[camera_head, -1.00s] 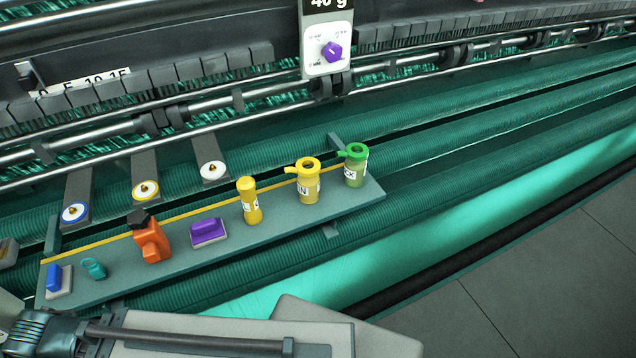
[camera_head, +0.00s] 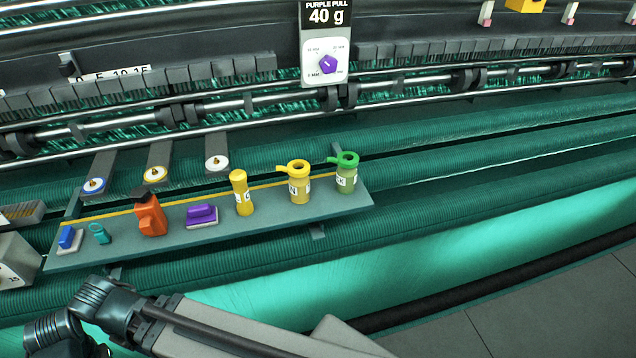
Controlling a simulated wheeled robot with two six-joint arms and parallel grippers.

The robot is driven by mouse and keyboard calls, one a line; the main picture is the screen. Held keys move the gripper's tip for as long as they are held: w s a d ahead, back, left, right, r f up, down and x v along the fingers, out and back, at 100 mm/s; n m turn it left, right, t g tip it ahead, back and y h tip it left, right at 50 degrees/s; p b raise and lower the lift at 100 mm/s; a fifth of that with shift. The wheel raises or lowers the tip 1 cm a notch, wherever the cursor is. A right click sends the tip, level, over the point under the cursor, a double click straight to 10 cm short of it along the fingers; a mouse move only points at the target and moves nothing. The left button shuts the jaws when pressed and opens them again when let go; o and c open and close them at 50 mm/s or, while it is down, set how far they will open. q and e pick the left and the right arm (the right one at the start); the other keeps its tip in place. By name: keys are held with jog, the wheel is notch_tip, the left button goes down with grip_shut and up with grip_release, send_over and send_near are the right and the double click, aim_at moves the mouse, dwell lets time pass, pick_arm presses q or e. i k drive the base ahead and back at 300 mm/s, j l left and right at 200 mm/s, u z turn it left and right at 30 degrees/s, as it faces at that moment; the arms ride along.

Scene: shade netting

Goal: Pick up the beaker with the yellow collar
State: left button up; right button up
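The beaker with the yellow collar (camera_head: 299,188) stands upright on the grey shelf (camera_head: 130,252), towards its right end. Its collar has a tab pointing left, and a white label is on its front. A similar beaker with a green collar (camera_head: 346,178) stands just right of it. A yellow capped cylinder (camera_head: 241,194) stands to its left. One of my arms crosses the bottom of the view, below the shelf and apart from the beaker.
Also on the shelf are a purple-handled block (camera_head: 202,214), an orange bottle (camera_head: 150,217), a teal ring-like item (camera_head: 100,233) and a blue block (camera_head: 68,238). Machine rollers and bars run behind. A purple dial panel (camera_head: 327,62) hangs above. Green netting lies in front.

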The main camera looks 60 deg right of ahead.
aim_at(298, 170)
jog(key=z, duration=1.6)
jog(key=j+z, duration=0.1)
jog(key=j, duration=0.25)
jog(key=k+j+z, duration=0.1)
jog(key=j, duration=0.3)
